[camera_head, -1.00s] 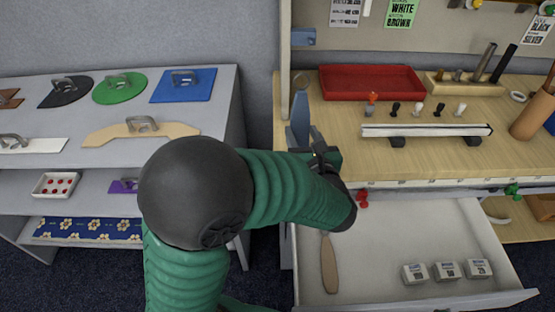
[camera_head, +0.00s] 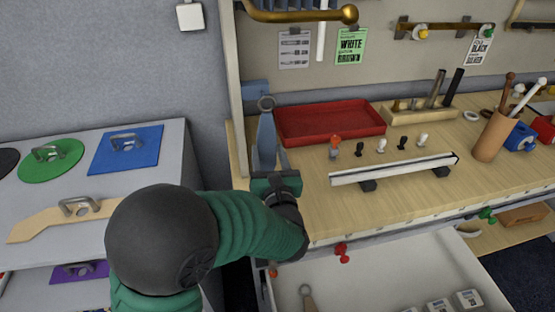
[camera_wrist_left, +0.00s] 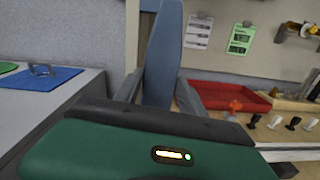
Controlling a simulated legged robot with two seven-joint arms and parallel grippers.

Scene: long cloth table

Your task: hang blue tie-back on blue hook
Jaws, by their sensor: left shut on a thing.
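The blue tie-back (camera_head: 265,140) is a long grey-blue strap with a metal ring at its top. It stands upright in my left gripper (camera_head: 276,180), which is shut on its lower part. In the left wrist view the tie-back (camera_wrist_left: 163,60) rises from behind the green gripper body; its ring is out of that picture. The blue hook (camera_head: 253,90) is a blue piece at the left edge of the back panel. The ring overlaps its lower right in the head view; I cannot tell whether they touch. My right gripper is not in view.
A red tray (camera_head: 330,122) sits on the wooden worktop just right of the tie-back. Several small pegs and a white rail (camera_head: 395,168) lie in front of it. A brass rod (camera_head: 300,14) projects above. An open drawer (camera_head: 375,275) is below.

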